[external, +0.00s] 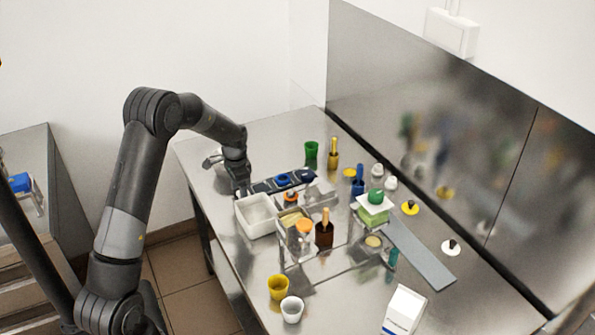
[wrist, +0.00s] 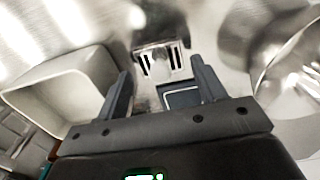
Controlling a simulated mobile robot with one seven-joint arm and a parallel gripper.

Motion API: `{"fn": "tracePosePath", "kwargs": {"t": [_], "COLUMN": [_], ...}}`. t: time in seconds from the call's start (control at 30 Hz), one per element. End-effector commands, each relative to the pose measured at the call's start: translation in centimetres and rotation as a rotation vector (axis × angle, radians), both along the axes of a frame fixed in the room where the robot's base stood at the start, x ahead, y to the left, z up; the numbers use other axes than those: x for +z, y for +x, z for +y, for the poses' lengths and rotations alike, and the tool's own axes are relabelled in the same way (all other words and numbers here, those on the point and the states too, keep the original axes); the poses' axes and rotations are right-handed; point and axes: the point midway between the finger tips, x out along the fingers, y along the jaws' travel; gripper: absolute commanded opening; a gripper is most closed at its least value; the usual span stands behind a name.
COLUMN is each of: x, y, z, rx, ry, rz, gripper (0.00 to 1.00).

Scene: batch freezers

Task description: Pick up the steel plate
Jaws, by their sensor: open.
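My gripper (external: 241,190) is open at the left end of the table, next to the white bin. In the wrist view my gripper (wrist: 160,68) has its two fingers apart with nothing held between them. A small metal piece with dark slots (wrist: 162,62) and the end of a dark-framed strip (wrist: 182,97) show between and beyond the fingers. A shiny round metal dish (wrist: 295,65) is right of the fingers; a shiny metal thing (external: 211,159) also lies beside my wrist. A long flat grey plate (external: 425,257) lies at the table's right side. I cannot tell which is the steel plate.
The white bin (external: 244,222) stands close to my gripper, also in the wrist view (wrist: 35,85). A dark strip with blue items (external: 268,186) is just right of the gripper. Cups, bottles and a green-topped stack (external: 373,213) crowd the middle. The back left is clear.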

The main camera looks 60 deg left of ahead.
Motion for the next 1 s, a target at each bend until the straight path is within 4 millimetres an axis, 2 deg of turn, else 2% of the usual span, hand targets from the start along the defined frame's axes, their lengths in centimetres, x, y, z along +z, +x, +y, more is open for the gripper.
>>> {"fn": "tracePosePath", "kwargs": {"t": [0.03,0.13,0.37,0.8,1.0], "x": [-0.9,-1.9,-2.0,-2.0,-1.9], "y": [0.0,0.0,0.0,0.0,0.0], "z": [-0.1,0.0,0.0,0.0,0.0], "rx": [0.000,0.000,0.000,0.000,0.000], "ry": [-0.002,-0.001,0.000,0.000,0.001], "rz": [0.003,0.001,0.000,-0.001,-0.001], "gripper": [0.64,0.64,0.63,0.27,0.27]}}
